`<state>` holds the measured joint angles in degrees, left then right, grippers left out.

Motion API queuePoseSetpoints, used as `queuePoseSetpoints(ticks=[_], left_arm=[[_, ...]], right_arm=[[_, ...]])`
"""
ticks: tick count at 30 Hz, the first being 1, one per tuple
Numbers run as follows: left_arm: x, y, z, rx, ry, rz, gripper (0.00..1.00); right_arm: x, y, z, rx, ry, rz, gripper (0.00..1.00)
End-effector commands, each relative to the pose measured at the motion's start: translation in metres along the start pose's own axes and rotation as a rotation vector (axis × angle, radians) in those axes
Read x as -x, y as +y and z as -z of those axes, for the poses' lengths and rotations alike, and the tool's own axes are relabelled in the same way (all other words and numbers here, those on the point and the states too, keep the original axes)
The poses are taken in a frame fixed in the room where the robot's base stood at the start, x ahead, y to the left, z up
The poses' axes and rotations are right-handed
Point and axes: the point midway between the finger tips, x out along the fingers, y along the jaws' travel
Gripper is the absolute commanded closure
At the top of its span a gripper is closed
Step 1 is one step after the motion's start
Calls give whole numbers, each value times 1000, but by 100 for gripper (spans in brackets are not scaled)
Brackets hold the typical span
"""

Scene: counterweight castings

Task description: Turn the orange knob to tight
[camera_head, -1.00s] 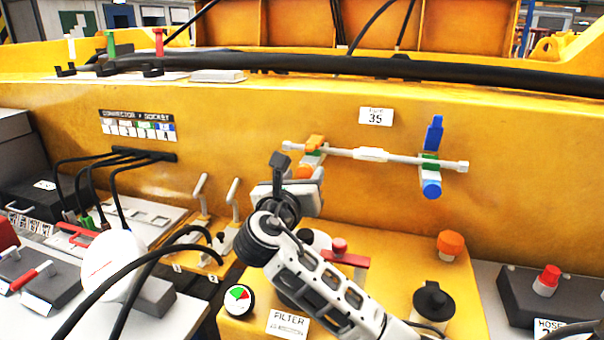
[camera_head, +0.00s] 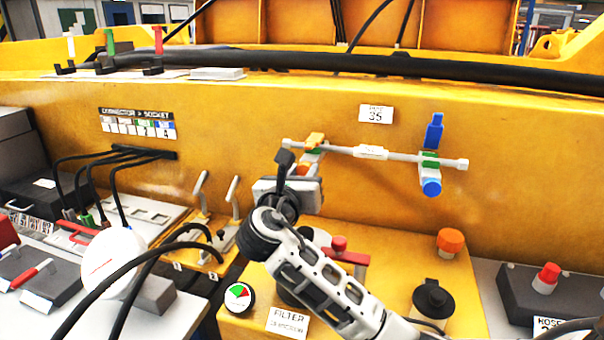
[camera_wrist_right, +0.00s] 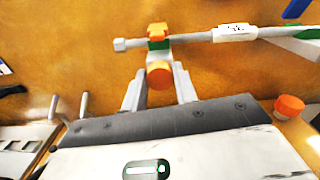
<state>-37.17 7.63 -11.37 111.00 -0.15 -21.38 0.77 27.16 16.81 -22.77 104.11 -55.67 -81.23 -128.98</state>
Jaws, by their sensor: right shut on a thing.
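The round orange knob (camera_wrist_right: 160,76) sits at the front end of a fitting on the grey pipe. In the head view only a bit of the knob (camera_head: 303,169) shows behind my wrist. An orange lever (camera_wrist_right: 158,29) with a green band stands above it. My right gripper (camera_wrist_right: 159,80) has one finger on each side of the knob and is shut on it. In the head view the right gripper (camera_head: 302,178) mostly hides the knob. My left gripper is not in view.
A similar fitting with a blue lever (camera_head: 434,132) and round blue knob (camera_head: 431,188) is to the right. An orange cap (camera_head: 450,242) and a black cap (camera_head: 432,298) stand on the yellow ledge. A red-handled part (camera_head: 340,246) lies close behind my right forearm.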

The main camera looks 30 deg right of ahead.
Motion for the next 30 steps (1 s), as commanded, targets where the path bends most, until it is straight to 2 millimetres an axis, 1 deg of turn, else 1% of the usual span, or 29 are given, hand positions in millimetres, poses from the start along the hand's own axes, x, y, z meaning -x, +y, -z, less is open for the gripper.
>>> queuePoseSetpoints(ticks=[8, 30], left_arm=[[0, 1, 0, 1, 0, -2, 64], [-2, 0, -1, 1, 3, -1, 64]], right_arm=[[1, 0, 1, -201, 3, -1, 94], [1, 0, 2, -906, 4, 0, 94]])
